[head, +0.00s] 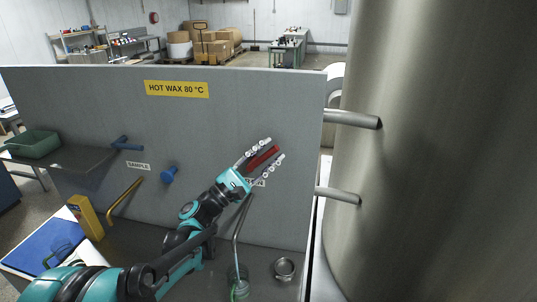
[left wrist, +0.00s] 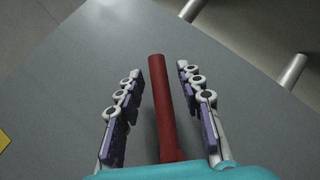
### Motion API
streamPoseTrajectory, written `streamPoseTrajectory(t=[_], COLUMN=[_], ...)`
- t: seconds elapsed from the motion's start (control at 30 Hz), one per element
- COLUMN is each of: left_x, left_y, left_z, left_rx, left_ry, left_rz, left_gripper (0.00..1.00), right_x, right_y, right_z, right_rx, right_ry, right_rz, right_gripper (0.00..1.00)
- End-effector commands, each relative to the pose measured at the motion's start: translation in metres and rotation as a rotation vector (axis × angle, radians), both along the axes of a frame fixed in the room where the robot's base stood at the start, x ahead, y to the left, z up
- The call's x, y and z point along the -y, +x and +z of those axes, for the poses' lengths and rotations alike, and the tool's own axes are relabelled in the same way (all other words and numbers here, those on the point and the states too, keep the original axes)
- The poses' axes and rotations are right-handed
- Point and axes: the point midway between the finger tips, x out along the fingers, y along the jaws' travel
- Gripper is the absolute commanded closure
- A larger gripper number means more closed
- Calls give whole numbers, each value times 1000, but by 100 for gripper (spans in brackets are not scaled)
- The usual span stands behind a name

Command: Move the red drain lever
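The red drain lever (head: 262,157) sticks out from the grey panel, above a small label that my gripper partly covers. In the left wrist view the red lever (left wrist: 165,105) runs lengthwise between the two fingers. My left gripper (head: 264,152) is around the lever with one finger on each side. In the left wrist view the gripper (left wrist: 159,80) is open, with a visible gap between each finger and the lever. The lever's base is hidden by the gripper. My right gripper is in neither view.
The grey panel (head: 90,100) carries a yellow HOT WAX 80 °C sign (head: 177,88) and a blue valve handle (head: 170,174). A bent pipe leads down to a glass jar (head: 238,284) beside a metal ring (head: 284,268). A large metal tank (head: 440,150) stands at the right.

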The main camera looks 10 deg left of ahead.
Motion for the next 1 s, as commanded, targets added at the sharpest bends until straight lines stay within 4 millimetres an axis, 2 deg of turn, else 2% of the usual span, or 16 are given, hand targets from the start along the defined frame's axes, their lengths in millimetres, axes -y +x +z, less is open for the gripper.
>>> streamPoseTrajectory(t=[0.17,0.6,0.8,1.0], left_x=[-10,-63,-71,-71], left_y=[-10,-71,-83,-84], left_z=[-6,-42,-48,-49], left_rx=[0,0,0,0], left_ry=[0,1,0,0], left_rz=[3,4,2,0], left_gripper=[63,63,63,63], right_x=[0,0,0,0], right_y=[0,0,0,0], right_z=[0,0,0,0], right_rx=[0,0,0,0], right_ry=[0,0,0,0], right_rz=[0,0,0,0], right_gripper=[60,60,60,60])
